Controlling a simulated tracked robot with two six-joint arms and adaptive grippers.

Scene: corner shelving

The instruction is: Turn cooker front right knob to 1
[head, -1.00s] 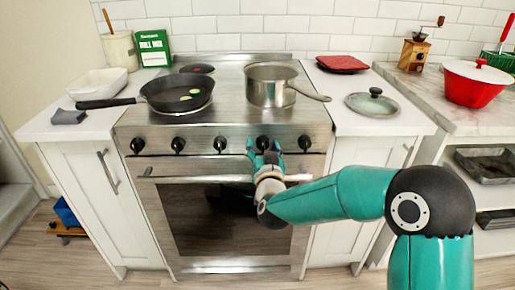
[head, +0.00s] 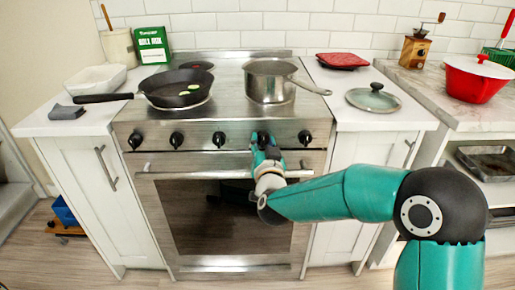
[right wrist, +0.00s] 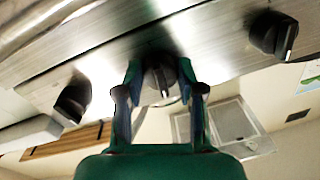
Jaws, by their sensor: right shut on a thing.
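The steel cooker (head: 230,112) has a row of several black knobs along its front panel. My right gripper (head: 263,140) is at the second knob from the right. In the right wrist view its two teal fingers (right wrist: 160,82) are shut on this knob (right wrist: 160,76), one finger on either side. The knob's pointer shows between the fingers, but I cannot read any number marks. The rightmost knob (head: 305,137) is free. My left gripper is not in view.
A frying pan (head: 165,90) and a steel pot (head: 268,85) stand on the cooktop, the pot's handle reaching right. The oven door handle (head: 190,175) runs below the knobs. A glass lid (head: 372,100) lies on the right counter.

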